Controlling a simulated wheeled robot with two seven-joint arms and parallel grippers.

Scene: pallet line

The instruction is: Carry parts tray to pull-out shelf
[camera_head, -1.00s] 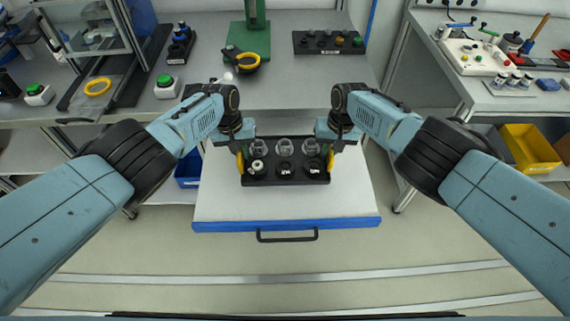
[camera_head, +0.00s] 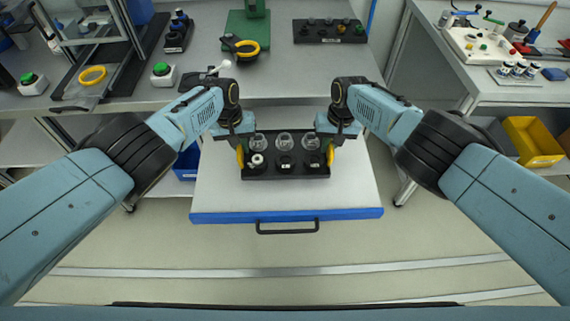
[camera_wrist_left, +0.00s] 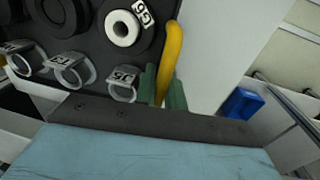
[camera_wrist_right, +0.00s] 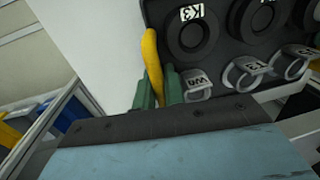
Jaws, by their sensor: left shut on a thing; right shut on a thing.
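The black parts tray (camera_head: 285,176) holds clear cups along its back row and dark round parts along its front row, one with a white ring. It is level over the white pull-out shelf (camera_head: 285,200), which has a blue front edge and a black handle. I cannot tell whether the tray touches the shelf. My left gripper (camera_head: 242,155) is shut on the tray's left yellow handle (camera_wrist_left: 172,55). My right gripper (camera_head: 329,155) is shut on the right yellow handle (camera_wrist_right: 152,62). Green fingertips show around each handle in the wrist views.
A blue bin (camera_head: 187,163) is left of the shelf. A yellow bin (camera_head: 532,141) is at the right. Floor in front is clear.

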